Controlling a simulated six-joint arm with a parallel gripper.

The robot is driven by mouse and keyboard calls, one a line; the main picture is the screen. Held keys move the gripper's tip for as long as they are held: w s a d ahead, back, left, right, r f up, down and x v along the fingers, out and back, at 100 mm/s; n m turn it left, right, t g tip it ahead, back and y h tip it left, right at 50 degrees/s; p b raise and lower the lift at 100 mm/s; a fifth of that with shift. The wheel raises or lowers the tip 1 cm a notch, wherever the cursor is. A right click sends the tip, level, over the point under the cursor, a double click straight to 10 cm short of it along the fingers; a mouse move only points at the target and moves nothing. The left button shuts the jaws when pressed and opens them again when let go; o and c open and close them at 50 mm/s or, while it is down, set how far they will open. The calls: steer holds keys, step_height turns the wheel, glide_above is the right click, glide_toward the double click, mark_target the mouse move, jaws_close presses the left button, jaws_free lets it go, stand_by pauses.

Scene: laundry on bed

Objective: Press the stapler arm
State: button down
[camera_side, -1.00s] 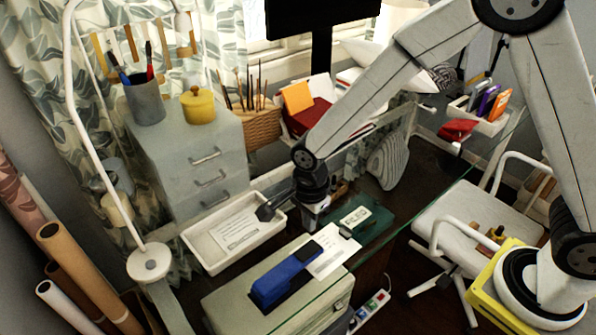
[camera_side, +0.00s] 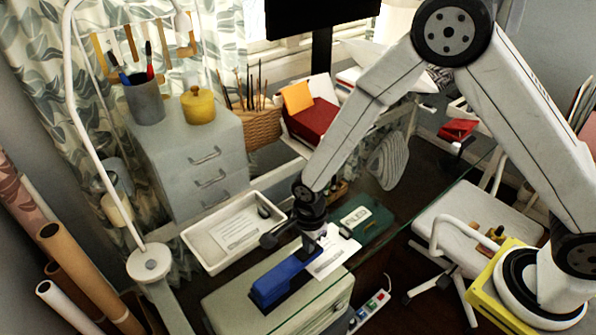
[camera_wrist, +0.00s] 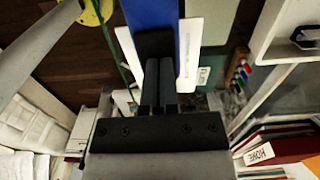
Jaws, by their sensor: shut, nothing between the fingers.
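The blue stapler (camera_side: 280,280) lies on a pale grey box-like surface, with a white paper (camera_side: 336,254) at its right end. The blue stapler arm also shows at the top of the wrist view (camera_wrist: 150,12), with a dark end piece. My gripper (camera_side: 311,247) is shut and empty, pointing down at the stapler's right end. In the wrist view its fingers (camera_wrist: 160,65) lie side by side over the dark end piece. I cannot tell whether the fingertips touch the stapler. The gripper hides part of that end.
A white tray (camera_side: 203,258) with a paper stands behind and left of the stapler. A green folder marked FILED (camera_side: 377,222) lies to the right. A grey drawer unit (camera_side: 190,165) stands at the back left. A power strip (camera_side: 368,309) lies lower right.

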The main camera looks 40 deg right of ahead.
steer(key=shift+d+f, duration=0.25)
steer(key=shift+f, duration=0.95)
steer(key=shift+d+r, duration=0.1)
steer(key=shift+r, duration=0.05)
step_height(320, 180, up, 14)
steer(key=d, duration=0.1)
steer(key=shift+d, duration=0.15)
stand_by(0.4)
steer(key=shift+d+r, duration=0.1)
stand_by(0.5)
steer(key=s+d+r+n+t, duration=0.2)
steer(key=s+d+n, duration=0.7)
steer(key=n, duration=0.8)
steer(key=d, duration=0.3)
steer(key=shift+d+r+t, duration=0.2)
steer(key=shift+d+t, duration=0.05)
steer(key=shift+t, duration=0.05)
